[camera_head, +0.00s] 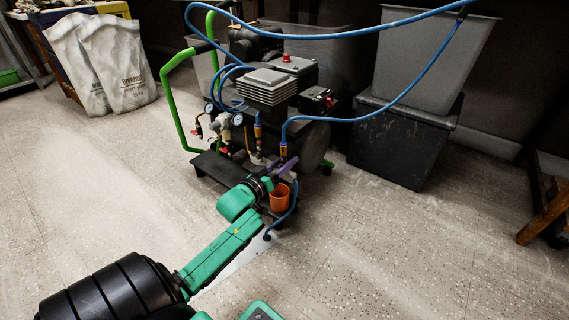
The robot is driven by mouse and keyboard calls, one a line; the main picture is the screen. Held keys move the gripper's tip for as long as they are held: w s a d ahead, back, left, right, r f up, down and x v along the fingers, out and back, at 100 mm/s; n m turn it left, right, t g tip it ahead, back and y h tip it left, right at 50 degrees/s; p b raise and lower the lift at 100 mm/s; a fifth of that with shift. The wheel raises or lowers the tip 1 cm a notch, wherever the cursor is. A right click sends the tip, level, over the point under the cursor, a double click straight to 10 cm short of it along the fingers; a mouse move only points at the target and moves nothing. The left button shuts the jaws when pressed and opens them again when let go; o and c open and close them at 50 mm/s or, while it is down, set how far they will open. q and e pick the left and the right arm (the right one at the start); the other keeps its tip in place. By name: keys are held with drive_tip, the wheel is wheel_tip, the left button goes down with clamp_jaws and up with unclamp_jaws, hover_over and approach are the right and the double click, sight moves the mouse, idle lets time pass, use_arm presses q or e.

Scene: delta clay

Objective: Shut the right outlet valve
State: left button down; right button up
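The compressor (268,88) stands on a dark base with a green handle frame, and its outlet fittings are at the front. The right outlet fitting (284,149), yellow and blue, joins a blue hose at its top. Its valve handle is not clearly visible behind my gripper. Another outlet fitting (258,131) with a blue hose is to its left. My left gripper (286,167), with purple fingers, is just below the right fitting. Contact and finger opening are too small to tell. My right gripper is not in view.
Pressure gauges (225,118) are left of the outlets. Grey bins (408,135) stand behind right, sacks (118,65) behind left. The speckled floor in front is clear.

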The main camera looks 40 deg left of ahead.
use_arm(q)
drive_tip(key=m+p, duration=0.1)
drive_tip(key=p, duration=0.1)
drive_tip(key=r+m+p, duration=0.1)
drive_tip(key=m+p, duration=0.1)
drive_tip(key=shift+p, duration=0.4)
drive_tip(key=shift+f+m+p, duration=0.25)
drive_tip(key=shift+m+p, duration=0.05)
drive_tip(key=shift+m, duration=0.3)
drive_tip(key=shift+f+m, duration=0.2)
drive_tip(key=shift+m, duration=0.1)
drive_tip(key=shift+c, duration=1.6)
unclamp_jaws()
